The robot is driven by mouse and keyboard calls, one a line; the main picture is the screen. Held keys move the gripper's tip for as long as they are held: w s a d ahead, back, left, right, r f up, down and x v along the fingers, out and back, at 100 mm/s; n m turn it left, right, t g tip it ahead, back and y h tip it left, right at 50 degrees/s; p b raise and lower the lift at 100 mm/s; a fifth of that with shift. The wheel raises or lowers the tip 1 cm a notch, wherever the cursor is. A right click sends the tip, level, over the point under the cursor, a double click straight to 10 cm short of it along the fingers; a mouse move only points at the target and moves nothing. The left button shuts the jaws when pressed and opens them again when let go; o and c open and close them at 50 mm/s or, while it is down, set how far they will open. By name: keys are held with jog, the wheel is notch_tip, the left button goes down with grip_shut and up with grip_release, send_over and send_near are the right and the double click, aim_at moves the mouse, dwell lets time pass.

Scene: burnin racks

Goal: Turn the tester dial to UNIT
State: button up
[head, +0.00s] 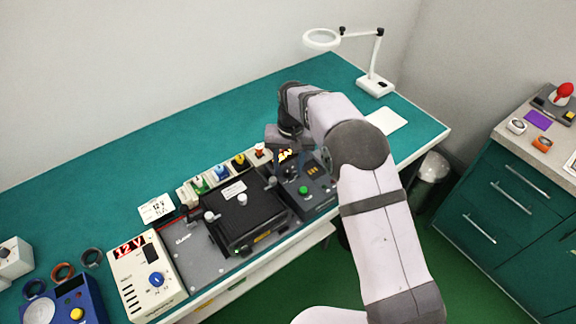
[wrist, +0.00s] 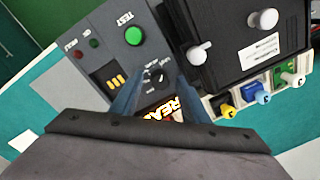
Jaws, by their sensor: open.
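The tester (wrist: 108,50) is a dark grey box with a green TEST button (wrist: 134,36), also seen in the head view (head: 318,197). Its black dial (wrist: 154,76) has small labels around it, too blurred to read, and I cannot tell which one it points to. My gripper (wrist: 157,80) is open, with one bluish finger on each side of the dial. Whether the fingers touch it I cannot tell.
A black lidded box (head: 246,212) with white knobs stands beside the tester. Behind it is a row of coloured plugs (head: 221,173). A cream 12 V supply (head: 140,278) is at the left. A magnifier lamp (head: 375,84) stands at the back right. The teal bench behind is mostly clear.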

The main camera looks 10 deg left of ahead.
aim_at(292, 173)
jog(key=shift+d+r+b, duration=0.15)
jog(key=shift+r+b, duration=1.05)
jog(key=shift+r, duration=2.45)
jog(key=shift+d, duration=0.1)
jog(key=s+d+m, duration=0.1)
jog(key=s+d, duration=0.4)
jog(key=d, duration=0.3)
jog(key=s+d, duration=0.5)
jog(key=d, duration=0.3)
jog(key=s+d+f, duration=0.2)
jog(key=s+d, duration=0.2)
jog(key=s, duration=0.4)
jog(key=s+d+f, duration=0.2)
jog(key=s+d, duration=0.2)
jog(key=s, duration=0.4)
jog(key=shift+s+d+m+h, duration=0.15)
jog(key=shift+s+m+h, duration=0.15)
jog(key=shift+s, duration=0.05)
